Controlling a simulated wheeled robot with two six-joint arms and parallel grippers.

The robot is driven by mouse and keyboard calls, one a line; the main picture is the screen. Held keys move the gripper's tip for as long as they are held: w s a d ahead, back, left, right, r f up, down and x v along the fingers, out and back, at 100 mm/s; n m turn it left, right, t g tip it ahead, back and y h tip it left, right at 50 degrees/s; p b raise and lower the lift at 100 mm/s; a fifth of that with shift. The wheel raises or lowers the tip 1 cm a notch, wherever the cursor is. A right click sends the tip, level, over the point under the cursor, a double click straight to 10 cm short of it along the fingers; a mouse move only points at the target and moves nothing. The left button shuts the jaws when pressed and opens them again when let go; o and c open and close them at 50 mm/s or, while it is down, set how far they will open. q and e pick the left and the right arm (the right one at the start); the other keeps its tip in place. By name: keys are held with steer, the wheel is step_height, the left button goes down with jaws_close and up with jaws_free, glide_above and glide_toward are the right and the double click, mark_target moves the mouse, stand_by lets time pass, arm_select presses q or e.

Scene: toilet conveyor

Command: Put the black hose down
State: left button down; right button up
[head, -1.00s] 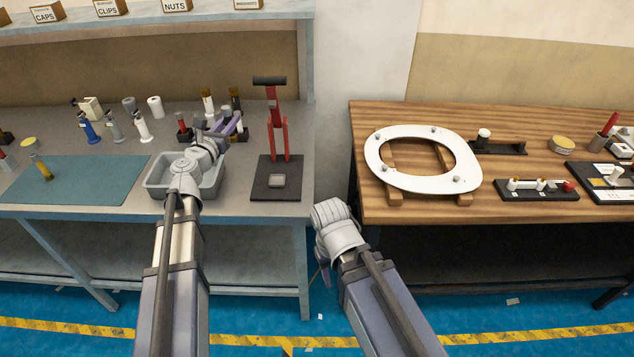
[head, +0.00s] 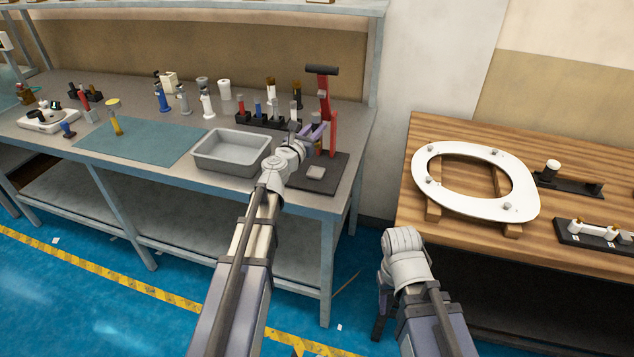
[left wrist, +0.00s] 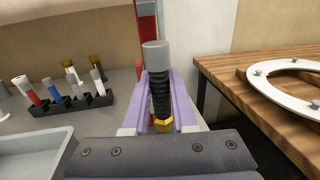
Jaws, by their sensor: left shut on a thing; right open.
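The black hose (left wrist: 160,97) is ribbed, with a grey cylindrical end at the top and a brass nut at the bottom in the left wrist view. My left gripper (left wrist: 160,103) is shut on it, with a purple finger on either side. In the head view, my left gripper (head: 310,133) is above the left bench, in front of the red press; the hose is hard to make out there. My right gripper (head: 382,300) hangs low between the two benches, open, with its fingertips partly hidden.
A grey tray (head: 232,164) and a teal mat (head: 140,141) lie on the left bench. A black rack (left wrist: 70,104) holds several hoses behind the tray. The red press (head: 326,115) stands at the bench's right end. A white toilet seat (head: 433,158) rests on the wooden table.

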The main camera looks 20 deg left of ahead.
arm_select(q)
steer(key=shift+a+f+b, duration=0.1)
steer(key=shift+f+b, duration=5)
steer(key=shift+f, duration=0.1)
steer(key=shift+r, duration=0.15)
steer(key=c, duration=0.7)
jaws_free()
steer(key=shift+r+p, duration=0.15)
steer(key=shift+p, duration=0.15)
steer(key=s, duration=0.4)
steer(key=s+a, duration=0.1)
steer(key=s, duration=0.3)
steer(key=s+a, duration=0.1)
steer(key=s, duration=0.2)
steer(key=shift+s+a, duration=0.1)
steer(key=shift+s, duration=0.3)
